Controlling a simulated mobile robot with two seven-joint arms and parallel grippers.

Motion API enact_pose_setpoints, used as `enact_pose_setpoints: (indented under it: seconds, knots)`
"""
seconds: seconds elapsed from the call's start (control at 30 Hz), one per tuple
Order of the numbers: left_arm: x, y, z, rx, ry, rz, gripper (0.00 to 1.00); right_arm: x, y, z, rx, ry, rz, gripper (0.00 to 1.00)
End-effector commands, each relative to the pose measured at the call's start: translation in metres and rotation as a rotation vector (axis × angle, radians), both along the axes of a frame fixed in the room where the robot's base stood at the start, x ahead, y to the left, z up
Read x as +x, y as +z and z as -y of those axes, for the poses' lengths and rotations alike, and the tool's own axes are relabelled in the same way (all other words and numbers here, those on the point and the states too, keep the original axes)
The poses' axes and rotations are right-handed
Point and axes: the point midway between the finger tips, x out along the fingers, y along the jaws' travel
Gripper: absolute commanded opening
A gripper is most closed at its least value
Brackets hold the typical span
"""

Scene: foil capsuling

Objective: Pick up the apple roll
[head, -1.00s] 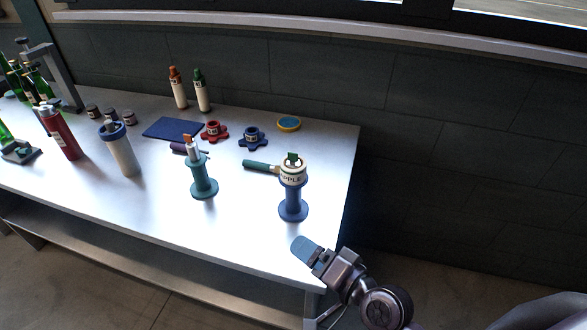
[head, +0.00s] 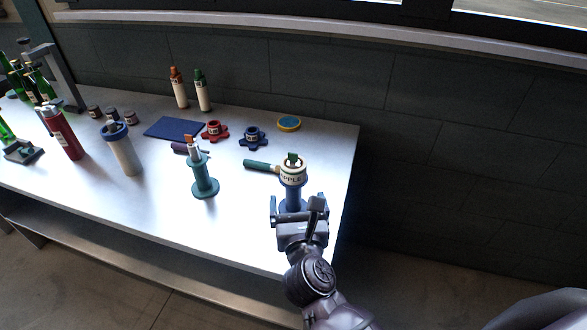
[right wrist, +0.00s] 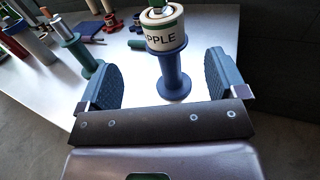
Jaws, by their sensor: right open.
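The roll also shows at the top middle of the right wrist view (right wrist: 165,30), above the blue stand (right wrist: 173,75). My right gripper (head: 295,212) is open, its fingers apart. In the right wrist view the stand shows beyond and between the fingers (right wrist: 165,82), and nothing is held. My left gripper is not in view.
A teal stand (head: 204,186) with an orange-tipped piece is left of the apple roll. A green-handled tool (head: 261,166) lies just behind the roll. Red (head: 214,132) and blue (head: 253,139) knobbed pieces are farther back. The table's front right is clear.

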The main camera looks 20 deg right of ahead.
Motion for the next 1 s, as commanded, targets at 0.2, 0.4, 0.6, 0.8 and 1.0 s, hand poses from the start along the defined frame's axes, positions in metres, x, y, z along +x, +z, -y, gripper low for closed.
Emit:
enact_pose_setpoints:
  seconds: [0.2,0.4,0.6,0.8,1.0]
  knots:
    - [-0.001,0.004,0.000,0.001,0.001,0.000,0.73,0.029,0.002,0.006,-0.004,0.000,0.002,0.91]
    - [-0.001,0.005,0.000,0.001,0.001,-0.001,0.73,0.047,0.002,0.010,-0.005,0.000,0.002,0.91]
    - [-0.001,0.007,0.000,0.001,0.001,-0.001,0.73,0.057,0.004,0.013,-0.006,0.000,0.003,0.91]
    - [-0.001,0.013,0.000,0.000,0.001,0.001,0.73,0.082,0.010,0.020,-0.007,0.000,0.004,0.91]
    - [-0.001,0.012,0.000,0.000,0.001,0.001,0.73,0.099,0.008,0.024,-0.006,0.000,0.002,0.91]
